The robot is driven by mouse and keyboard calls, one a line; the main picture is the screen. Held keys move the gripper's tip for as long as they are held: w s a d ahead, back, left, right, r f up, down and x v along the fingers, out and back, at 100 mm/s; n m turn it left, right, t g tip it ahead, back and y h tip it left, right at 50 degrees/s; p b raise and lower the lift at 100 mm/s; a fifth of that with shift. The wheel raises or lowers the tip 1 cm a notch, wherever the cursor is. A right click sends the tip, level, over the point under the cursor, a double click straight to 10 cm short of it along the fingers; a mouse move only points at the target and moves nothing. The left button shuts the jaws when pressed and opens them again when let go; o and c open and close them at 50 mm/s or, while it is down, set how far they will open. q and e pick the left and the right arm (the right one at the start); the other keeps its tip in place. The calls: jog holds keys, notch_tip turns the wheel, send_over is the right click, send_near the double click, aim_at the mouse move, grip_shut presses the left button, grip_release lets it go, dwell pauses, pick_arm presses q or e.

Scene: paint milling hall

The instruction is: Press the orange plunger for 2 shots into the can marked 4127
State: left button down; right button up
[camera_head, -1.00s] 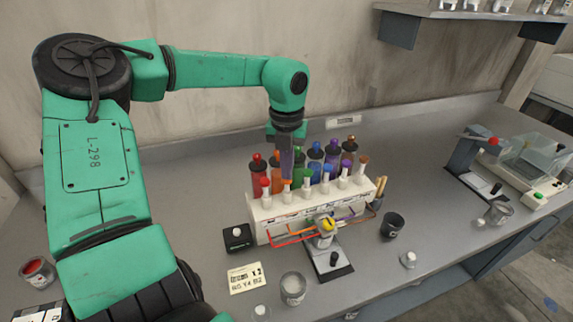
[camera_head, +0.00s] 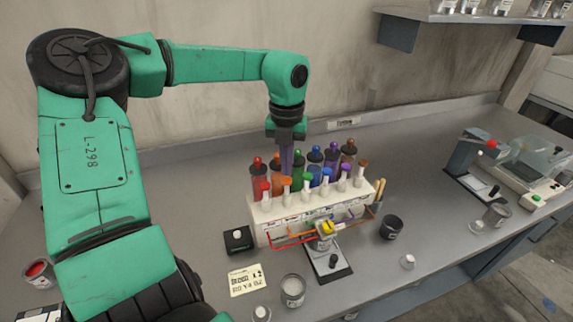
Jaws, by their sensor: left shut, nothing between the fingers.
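My left gripper (camera_head: 286,155) points down, shut and empty, over the row of plungers on the white dispenser (camera_head: 310,212). The orange plunger (camera_head: 286,182) is in the front row, second from the left, just below the fingertips. Whether they touch it cannot be told. Another open can (camera_head: 292,291) stands in front, right of a written card (camera_head: 247,280). The number 4127 cannot be read on any can. My right gripper is not in view.
Tall coloured bottles (camera_head: 331,155) stand behind the plungers. A black box with a white button (camera_head: 238,239) is left of the dispenser, a dark cup (camera_head: 391,227) right of it. A can of red paint (camera_head: 39,272) stands far left.

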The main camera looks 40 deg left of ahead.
aim_at(286, 180)
pick_arm(q)
jog(key=shift+f, duration=0.15)
dwell(0.4)
jog(key=shift+f+b, duration=1.65)
jog(key=shift+f, duration=0.1)
jog(key=shift+r, duration=0.1)
jog(key=shift+r+p, duration=1.2)
jog(key=shift+r, duration=0.6)
notch_tip(286, 180, up, 5)
jog(key=p, duration=0.3)
jog(key=shift+r+p, duration=0.1)
jog(key=shift+p, duration=0.3)
